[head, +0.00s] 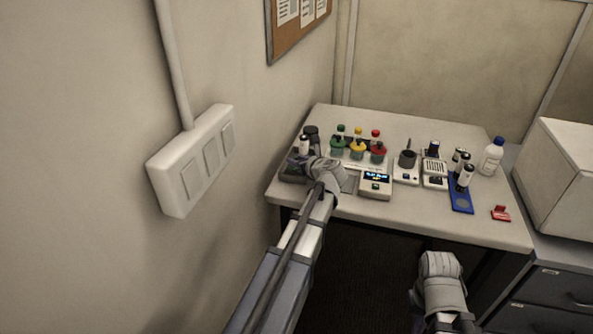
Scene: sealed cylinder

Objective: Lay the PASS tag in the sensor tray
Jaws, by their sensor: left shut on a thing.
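My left gripper (304,166) is shut at the left end of the table, low over a dark, shallow holder (288,178). The thing in its jaws is hidden or too small to make out. I cannot read any tag as PASS. A small red tag-like piece (501,214) lies at the table's front right. A blue tray (461,204) at the right holds black-and-white cylinders (465,178); I cannot tell which holder is the sensor tray. My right gripper (439,263) hangs in front of the table's front edge, its fingertips unclear.
A small display box (375,186) stands right of my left gripper. Behind it are green, yellow and red-topped items (358,149). A grey device with a dark cup (407,166) and a white bottle (491,158) stand further right. The wall (120,80) is close on the left.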

